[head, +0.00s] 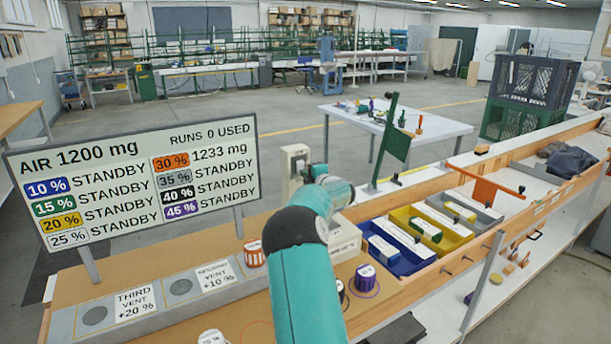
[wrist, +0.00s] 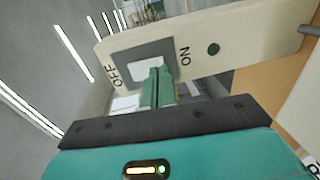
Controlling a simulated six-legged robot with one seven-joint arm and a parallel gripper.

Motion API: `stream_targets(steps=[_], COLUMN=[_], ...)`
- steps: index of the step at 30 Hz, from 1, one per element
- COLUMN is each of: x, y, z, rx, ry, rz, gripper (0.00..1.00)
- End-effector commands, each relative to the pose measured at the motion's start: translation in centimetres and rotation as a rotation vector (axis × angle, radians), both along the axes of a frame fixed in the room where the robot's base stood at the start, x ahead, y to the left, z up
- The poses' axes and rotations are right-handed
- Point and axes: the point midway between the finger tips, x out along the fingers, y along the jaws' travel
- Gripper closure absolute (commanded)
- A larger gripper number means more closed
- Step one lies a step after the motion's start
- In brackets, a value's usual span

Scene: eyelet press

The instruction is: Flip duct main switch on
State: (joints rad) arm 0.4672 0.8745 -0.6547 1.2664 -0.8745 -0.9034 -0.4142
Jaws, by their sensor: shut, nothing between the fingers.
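The duct main switch is a cream box (wrist: 250,38) with a grey plate (wrist: 122,62) and a pale rocker (wrist: 147,68). OFF is printed at the plate's left end and ON at its right end. My gripper (wrist: 157,82) is shut and empty, its green fingertips in front of the rocker and partly hiding it. I cannot tell whether they touch it or which way the rocker is tipped. A round dark spot (wrist: 213,49) sits beyond ON. In the head view the box (head: 293,163) stands behind my arm, close to my gripper (head: 322,172), whose fingers are not clear there.
A sign (head: 135,175) reads AIR 1200 mg, RUNS 0 USED and several STANDBY lines. Labelled vents (head: 140,300) lie in front of it. Coloured bins (head: 460,232), a green upright plate (head: 390,140) and an orange bar (head: 485,187) stand right of my arm.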

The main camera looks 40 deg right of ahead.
Motion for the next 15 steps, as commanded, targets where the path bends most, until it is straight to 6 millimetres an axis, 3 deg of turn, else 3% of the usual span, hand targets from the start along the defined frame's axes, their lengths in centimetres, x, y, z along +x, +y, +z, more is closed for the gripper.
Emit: stream_targets(steps=[15], x=[0.81], y=[-0.22], z=[-0.21], rx=[0.001], ry=[-0.001], rz=[0.001], gripper=[1.00])
